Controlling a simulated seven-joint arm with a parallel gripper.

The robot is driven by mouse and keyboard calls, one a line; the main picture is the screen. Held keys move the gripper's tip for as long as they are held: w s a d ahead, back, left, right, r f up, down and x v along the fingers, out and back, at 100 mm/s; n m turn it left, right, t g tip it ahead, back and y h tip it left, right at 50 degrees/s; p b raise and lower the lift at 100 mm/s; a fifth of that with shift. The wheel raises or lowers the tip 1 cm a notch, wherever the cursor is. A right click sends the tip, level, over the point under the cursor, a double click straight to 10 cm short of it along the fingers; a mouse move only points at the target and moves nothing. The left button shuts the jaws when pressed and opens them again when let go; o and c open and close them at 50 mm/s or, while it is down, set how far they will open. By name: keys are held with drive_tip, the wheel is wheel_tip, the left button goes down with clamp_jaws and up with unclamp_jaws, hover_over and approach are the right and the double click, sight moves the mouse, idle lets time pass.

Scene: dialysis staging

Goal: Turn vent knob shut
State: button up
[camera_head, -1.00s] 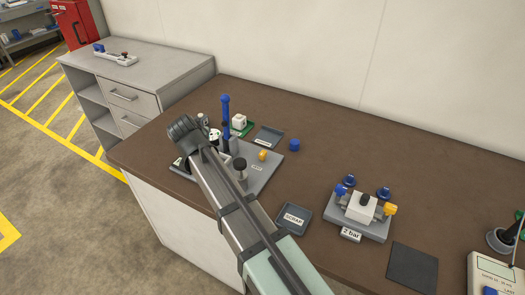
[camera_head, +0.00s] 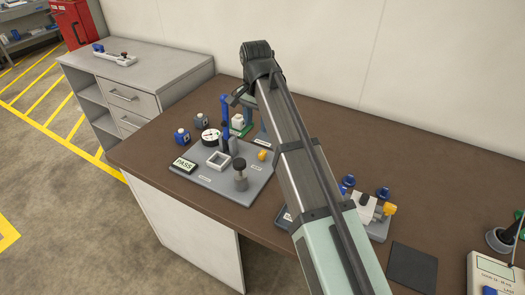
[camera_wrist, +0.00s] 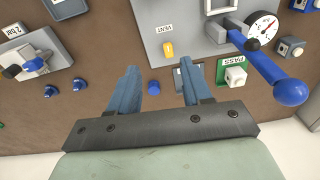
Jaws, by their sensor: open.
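The vent knob is a small yellow knob (camera_head: 262,155) at the right side of a grey test plate (camera_head: 220,185). In the wrist view the yellow knob (camera_wrist: 168,48) sits beside the VENT label (camera_wrist: 157,58), its longer side running roughly up and down. My gripper shows in the wrist view (camera_wrist: 160,78) with its two blue-grey fingers apart and nothing between them. The knob lies beyond the fingertips in that view, untouched. In the head view my arm hides most of the gripper, which hangs above the area behind the plate.
A tall blue lever with a ball end (camera_wrist: 290,92) rises near the gauge (camera_wrist: 262,32), right of the fingers. A white block (camera_wrist: 235,75) stands on a green pad. A blue cap (camera_wrist: 154,88) lies on the bench.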

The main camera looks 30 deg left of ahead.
approach(262, 153)
drive_tip(key=shift+g, duration=0.3)
drive_tip(key=f, duration=0.9)
drive_tip(key=shift+w+a, duration=0.15)
drive_tip(key=shift+w, duration=0.25)
clamp_jaws()
